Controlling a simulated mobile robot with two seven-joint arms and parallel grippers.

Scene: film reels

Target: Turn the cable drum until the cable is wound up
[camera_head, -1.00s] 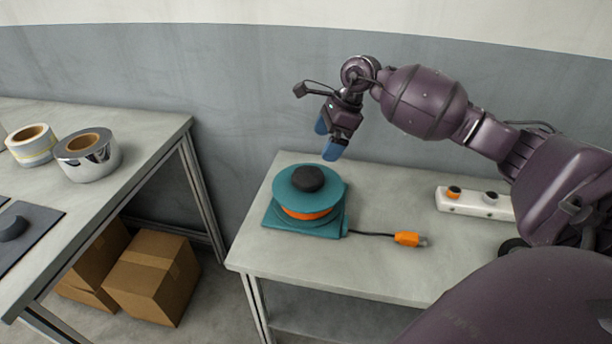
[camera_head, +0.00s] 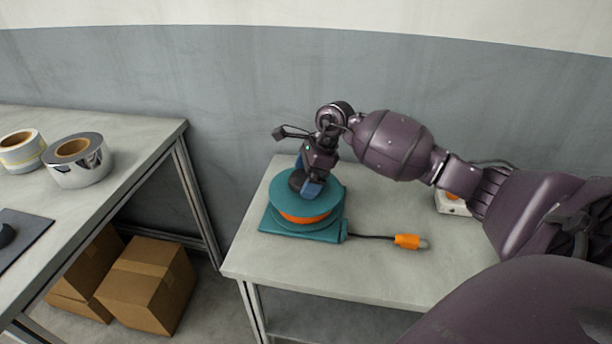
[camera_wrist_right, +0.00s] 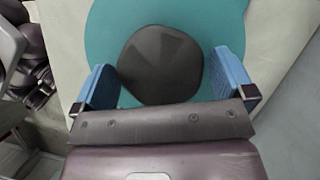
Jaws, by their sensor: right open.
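The teal cable drum (camera_head: 335,191) sits on the right-hand table, with orange cable (camera_head: 306,217) wound around its core. A short black lead runs right from its base to an orange plug (camera_head: 408,241) lying on the table. The drum's black knob (camera_head: 296,180) is partly hidden by my right gripper (camera_head: 305,181). In the right wrist view, my open right gripper (camera_wrist_right: 168,80) has its blue fingers on either side of the black knob (camera_wrist_right: 160,65), with a gap at each side. My left gripper is not in view.
A white power strip (camera_head: 452,205) lies behind my right arm on the same table (camera_head: 375,275). The left table (camera_head: 110,190) holds a silver tape roll (camera_head: 80,170) and a white roll (camera_head: 20,158).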

